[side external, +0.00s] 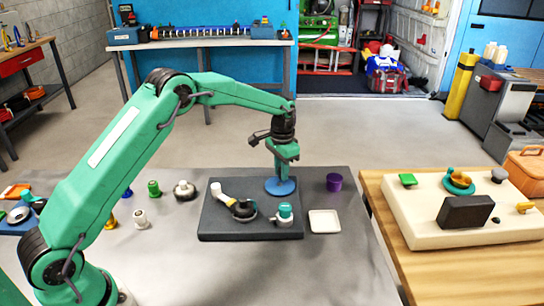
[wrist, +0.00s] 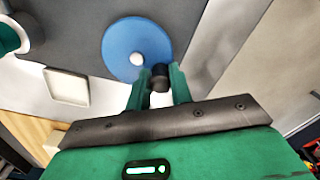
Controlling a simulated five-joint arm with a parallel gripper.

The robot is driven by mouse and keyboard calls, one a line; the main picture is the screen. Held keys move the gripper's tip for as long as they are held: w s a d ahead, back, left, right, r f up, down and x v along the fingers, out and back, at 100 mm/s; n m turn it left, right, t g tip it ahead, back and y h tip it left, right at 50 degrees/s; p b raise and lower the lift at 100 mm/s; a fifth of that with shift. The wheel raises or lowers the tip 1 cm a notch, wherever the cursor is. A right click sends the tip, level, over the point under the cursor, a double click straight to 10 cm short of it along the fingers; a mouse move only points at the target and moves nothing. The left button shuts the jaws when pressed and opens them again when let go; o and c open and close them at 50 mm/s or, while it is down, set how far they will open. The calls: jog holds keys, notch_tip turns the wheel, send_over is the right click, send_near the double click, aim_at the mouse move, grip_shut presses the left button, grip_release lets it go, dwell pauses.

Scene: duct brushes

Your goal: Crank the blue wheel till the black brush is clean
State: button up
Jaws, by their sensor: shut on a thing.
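The blue wheel (side external: 280,187) lies flat at the far right corner of a dark grey board (side external: 228,222). In the wrist view, the blue wheel (wrist: 122,45) has a pale hub at its middle and a black handle (wrist: 159,80) near its rim. My gripper (side external: 281,172) reaches down over the wheel. In the wrist view, my gripper (wrist: 160,86) has its two green fingers shut on the black handle. A round black part (side external: 243,210), which looks like the brush, sits on the board beside a white angled nozzle (side external: 222,192). Its bristles are too small to judge.
A teal and white cup-like part (side external: 284,214) stands near the board's front right. A white tray (side external: 324,222) and a purple cup (side external: 334,182) are to the right. Several small fittings, including a green one (side external: 154,188), stand left. A cream block (side external: 420,232) rests on the wooden table.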

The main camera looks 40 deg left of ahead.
aim_at(271, 182)
jog(key=shift+s+a, duration=0.4)
jog(key=shift+s+a, duration=0.25)
jog(key=shift+s, duration=1)
jog(key=shift+r, duration=0.15)
